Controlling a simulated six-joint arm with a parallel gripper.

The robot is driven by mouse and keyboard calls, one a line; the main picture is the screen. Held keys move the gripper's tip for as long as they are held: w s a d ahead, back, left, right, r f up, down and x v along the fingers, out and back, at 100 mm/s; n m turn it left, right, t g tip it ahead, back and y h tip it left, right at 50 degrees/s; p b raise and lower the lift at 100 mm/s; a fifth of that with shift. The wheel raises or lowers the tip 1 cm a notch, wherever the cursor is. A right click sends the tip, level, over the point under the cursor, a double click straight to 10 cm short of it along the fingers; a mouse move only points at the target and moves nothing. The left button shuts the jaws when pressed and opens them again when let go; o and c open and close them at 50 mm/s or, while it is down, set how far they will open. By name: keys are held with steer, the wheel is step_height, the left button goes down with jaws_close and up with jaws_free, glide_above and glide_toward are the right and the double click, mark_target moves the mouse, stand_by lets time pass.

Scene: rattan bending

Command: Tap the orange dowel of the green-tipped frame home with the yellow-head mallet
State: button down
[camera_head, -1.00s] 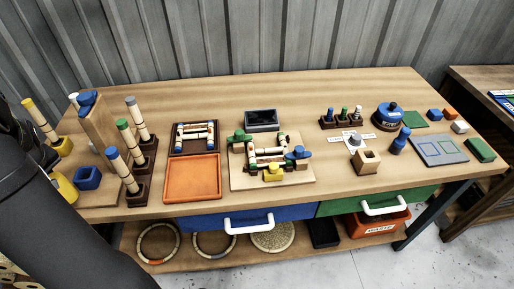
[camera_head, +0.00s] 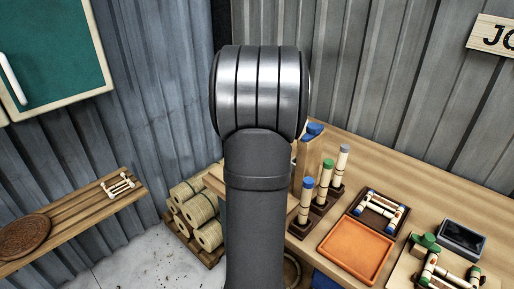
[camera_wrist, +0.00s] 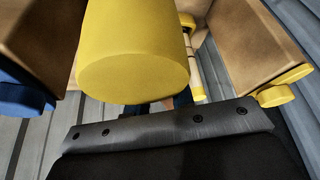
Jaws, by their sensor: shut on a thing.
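My gripper (camera_wrist: 175,125) shows in the wrist view as a dark bar with screws along the bottom; its fingertips are hidden. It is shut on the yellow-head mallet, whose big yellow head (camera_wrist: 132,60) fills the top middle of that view. The mallet's handle cannot be made out. The green-tipped frame (camera_head: 432,266) is partly in the head view at the lower right, on a pale wooden board and cut off by the picture's edge. Its orange dowel cannot be made out. My arm hides the gripper and mallet in the head view.
Canes with blue (camera_head: 307,183), green (camera_head: 327,166) and grey (camera_head: 345,149) tips stand beside my arm. An orange tray (camera_head: 357,252) and a dark tray (camera_head: 369,203) holding another frame lie to their right. In the wrist view, brown wooden parts flank the mallet head, with a yellow-tipped cane (camera_wrist: 196,75).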

steer(key=d+r+m+g+h, duration=0.1)
steer(key=d+r+m+h, duration=0.1)
steer(key=d+r+m, duration=0.7)
steer(key=s+d+n, duration=0.4)
steer(key=d+n, duration=0.2)
steer(key=d, duration=0.8)
steer(key=s+d+f+m, duration=0.2)
steer(key=s+d+f, duration=0.4)
steer(key=s, duration=0.5)
steer(key=s+d+f+m+g, duration=0.1)
steer(key=s+d+f+m, duration=0.1)
steer(key=s+d+f, duration=0.5)
steer(key=s+d+f+m+h, duration=0.1)
steer(key=s+d+f, duration=0.6)
steer(key=s, duration=0.9)
steer(key=shift+s+d+m, duration=0.3)
steer(key=shift+d+m, duration=0.5)
steer(key=shift+d, duration=0.4)
steer(key=shift+f, duration=0.2)
steer(key=shift+f, duration=1.7)
